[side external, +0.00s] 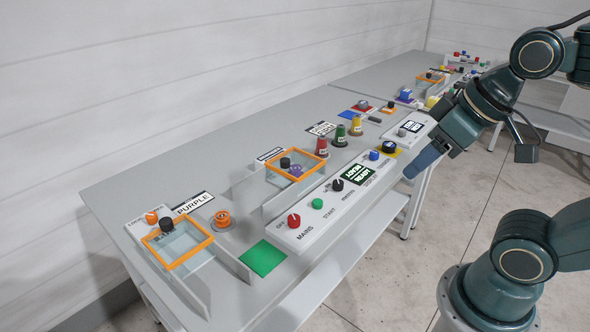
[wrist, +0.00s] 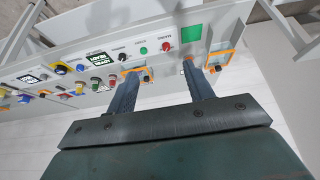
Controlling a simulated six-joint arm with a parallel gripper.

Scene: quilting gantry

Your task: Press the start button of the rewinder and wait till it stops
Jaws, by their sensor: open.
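A long white control panel (side external: 300,238) lies along the front of the bench. It carries a red MAINS knob (side external: 294,220), a green START button (side external: 317,203), a black knob (side external: 337,185) and a dark display (side external: 359,174) whose lower line seems to read READY. Behind it, an orange-framed clear cover (side external: 322,158) stands over a purple spool (side external: 295,171). My gripper (side external: 425,162) is open and empty, above and to the right of the panel, apart from the button. In the wrist view the green button (wrist: 143,50) and red knob (wrist: 167,47) show beyond my gripper (wrist: 160,70).
A second orange-framed cover (side external: 190,255), a PURPLE sign (side external: 193,203) and an orange spool (side external: 222,219) are at the near left. A green square (side external: 263,257) lies by the panel's end.

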